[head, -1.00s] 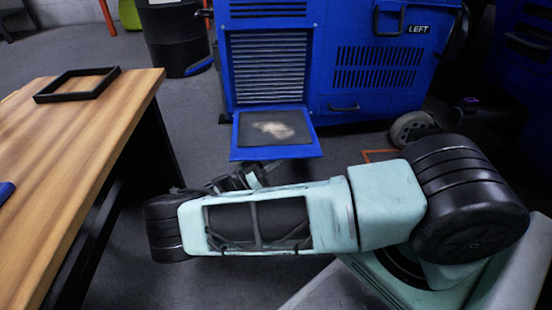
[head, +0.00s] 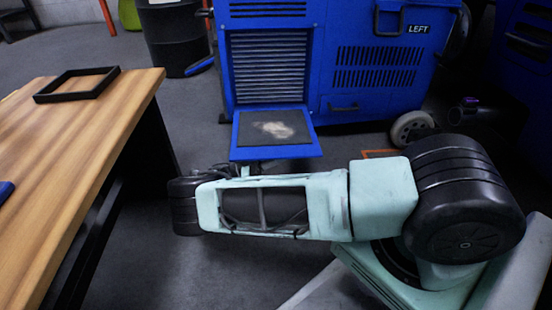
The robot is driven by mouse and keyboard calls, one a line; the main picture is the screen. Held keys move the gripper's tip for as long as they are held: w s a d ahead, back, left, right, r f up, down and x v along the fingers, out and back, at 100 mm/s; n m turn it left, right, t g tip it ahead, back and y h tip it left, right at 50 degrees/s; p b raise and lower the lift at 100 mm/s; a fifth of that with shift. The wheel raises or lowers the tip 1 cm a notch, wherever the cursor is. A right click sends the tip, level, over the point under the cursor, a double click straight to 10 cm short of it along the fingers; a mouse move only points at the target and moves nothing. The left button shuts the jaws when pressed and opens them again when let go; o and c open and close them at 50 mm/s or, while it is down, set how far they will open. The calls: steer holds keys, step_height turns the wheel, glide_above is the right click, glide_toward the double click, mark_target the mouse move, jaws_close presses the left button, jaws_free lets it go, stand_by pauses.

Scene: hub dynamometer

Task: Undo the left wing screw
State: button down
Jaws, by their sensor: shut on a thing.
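The blue machine (head: 375,85) marked LEFT stands at the back. Its blue flap (head: 277,153) juts out flat at the front, with a dark pad on top. My arm reaches across the front. The dark end of my gripper (head: 245,170) shows just past the forearm, at the left part of the flap's near edge and below it. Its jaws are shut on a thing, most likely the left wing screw. My forearm and the flap hide the fingertips and the screw, so I cannot see the screw or its turn.
A wooden table (head: 85,140) with a black frame (head: 77,85) on it stands close on the left. A black drum (head: 174,40) stands behind, and a caster (head: 412,128) is at the machine's right. Grey floor lies open between table and machine.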

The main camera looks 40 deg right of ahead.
steer(key=c, duration=1.5)
jaws_free()
steer(key=shift+c, duration=0.2)
steer(key=shift+t, duration=0.4)
